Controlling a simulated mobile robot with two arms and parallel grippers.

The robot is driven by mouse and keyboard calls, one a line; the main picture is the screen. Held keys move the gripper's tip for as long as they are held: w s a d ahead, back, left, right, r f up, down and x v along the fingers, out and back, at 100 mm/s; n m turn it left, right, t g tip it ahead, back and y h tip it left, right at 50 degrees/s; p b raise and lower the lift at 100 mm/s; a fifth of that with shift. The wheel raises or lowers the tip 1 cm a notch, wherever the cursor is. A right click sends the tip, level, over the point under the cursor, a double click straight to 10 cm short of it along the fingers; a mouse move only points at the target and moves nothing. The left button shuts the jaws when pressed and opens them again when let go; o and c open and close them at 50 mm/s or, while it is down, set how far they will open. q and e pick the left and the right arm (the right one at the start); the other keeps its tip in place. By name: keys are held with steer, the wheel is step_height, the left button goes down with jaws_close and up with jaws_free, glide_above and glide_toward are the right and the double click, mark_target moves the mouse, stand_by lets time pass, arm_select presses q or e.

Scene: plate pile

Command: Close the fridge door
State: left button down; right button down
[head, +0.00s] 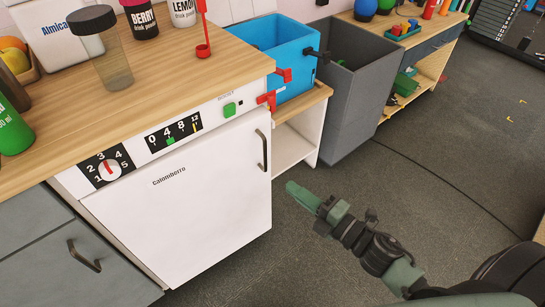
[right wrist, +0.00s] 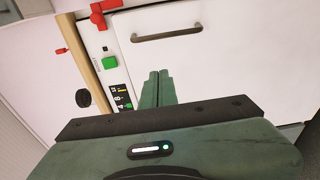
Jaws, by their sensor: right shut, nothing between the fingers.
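The white fridge door (head: 185,205) sits under the wooden counter, below a control panel with a dial and a green button. The door looks flush with the cabinet front; I see no clear gap. Its dark vertical handle (head: 262,150) is on the right side. The door (right wrist: 225,65) and handle (right wrist: 167,33) also show in the right wrist view. My right gripper (head: 291,188) is shut and empty, out in front of and to the right of the door, apart from the handle. Its closed fingers (right wrist: 158,75) point toward the door front. My left gripper is out of view.
The wooden counter (head: 150,85) holds a clear jar (head: 108,65), a green bottle (head: 12,130) and canisters. A blue bin (head: 275,45) and a grey bin (head: 350,100) stand right of the fridge. Grey drawers (head: 60,250) adjoin at left. The floor at right is clear.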

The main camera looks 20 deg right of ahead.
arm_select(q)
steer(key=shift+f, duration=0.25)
arm_select(e)
steer(key=w+a, duration=0.2)
steer(key=w, duration=0.8)
steer(key=shift+w+a, duration=0.25)
steer(key=shift+w, duration=0.15)
